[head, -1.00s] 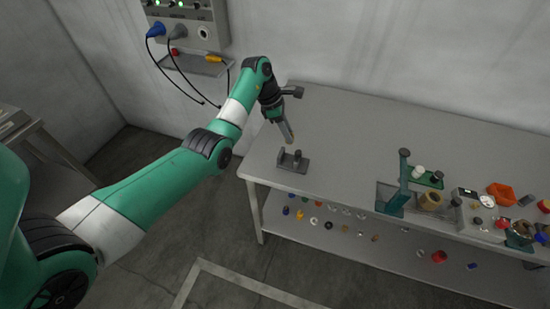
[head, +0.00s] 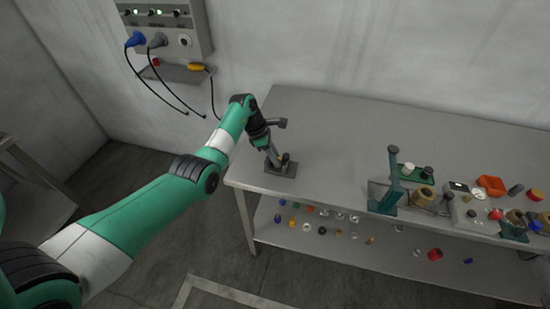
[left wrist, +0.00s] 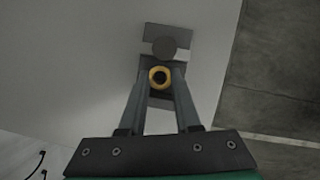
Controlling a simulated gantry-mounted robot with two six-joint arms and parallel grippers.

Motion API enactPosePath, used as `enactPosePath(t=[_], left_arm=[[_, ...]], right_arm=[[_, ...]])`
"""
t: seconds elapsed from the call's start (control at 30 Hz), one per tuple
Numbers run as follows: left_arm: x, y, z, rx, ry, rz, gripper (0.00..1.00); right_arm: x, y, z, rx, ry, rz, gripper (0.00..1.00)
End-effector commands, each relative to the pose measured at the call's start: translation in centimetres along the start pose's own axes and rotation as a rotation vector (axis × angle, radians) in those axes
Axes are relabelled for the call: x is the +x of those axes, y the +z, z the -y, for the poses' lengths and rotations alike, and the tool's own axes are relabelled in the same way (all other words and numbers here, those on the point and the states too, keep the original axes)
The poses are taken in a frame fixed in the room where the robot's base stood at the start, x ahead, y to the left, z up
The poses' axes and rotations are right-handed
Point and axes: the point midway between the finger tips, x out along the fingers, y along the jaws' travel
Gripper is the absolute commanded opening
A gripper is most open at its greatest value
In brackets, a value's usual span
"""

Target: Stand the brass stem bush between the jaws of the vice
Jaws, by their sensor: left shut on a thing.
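The small dark vice (head: 282,170) stands near the left front corner of the bench. It also shows in the left wrist view as a dark block (left wrist: 168,32) beyond the fingertips. My left gripper (head: 277,160) points down at it and is shut on the brass stem bush (left wrist: 160,76). The bush shows end-on in the left wrist view as a yellow ring with a dark bore, between the fingertips and over the dark vice. Its lower end is hidden, so I cannot tell whether it touches the vice. My right gripper is out of view.
The grey bench top (head: 340,145) is clear around the vice. To the right stand a teal stand (head: 393,175), a green tray (head: 413,174) and an orange bin (head: 491,186). The lower shelf (head: 345,245) holds many small coloured parts. A control box hangs on the wall.

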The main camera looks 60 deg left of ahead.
Motion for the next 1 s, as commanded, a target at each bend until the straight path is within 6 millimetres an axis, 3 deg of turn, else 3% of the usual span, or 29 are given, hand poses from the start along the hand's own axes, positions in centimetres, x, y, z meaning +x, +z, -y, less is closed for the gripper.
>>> enactPosePath(t=[0.13, 0.17, 0.3, 0.67, 0.77, 1.0], left_arm=[[0.3, -0.1, 0.0, 0.000, -0.001, 0.000, 0.00], [0.3, -0.1, 0.0, 0.000, -0.001, 0.000, 0.35], [0.2, -0.1, 0.0, 0.000, -0.001, 0.000, 0.60], [-0.3, 0.1, 0.0, 0.001, 0.001, 0.000, 0.62], [-1.8, 0.2, -0.1, 0.000, 0.002, 0.001, 0.62], [-7.7, 0.2, -0.1, 0.000, 0.004, 0.001, 0.62]], right_arm=[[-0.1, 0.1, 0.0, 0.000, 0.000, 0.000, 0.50], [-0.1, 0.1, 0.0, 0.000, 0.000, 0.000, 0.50], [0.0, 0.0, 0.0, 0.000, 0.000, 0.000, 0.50], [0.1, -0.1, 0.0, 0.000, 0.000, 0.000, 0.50], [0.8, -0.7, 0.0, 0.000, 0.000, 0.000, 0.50], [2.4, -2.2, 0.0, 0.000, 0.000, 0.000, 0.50]])
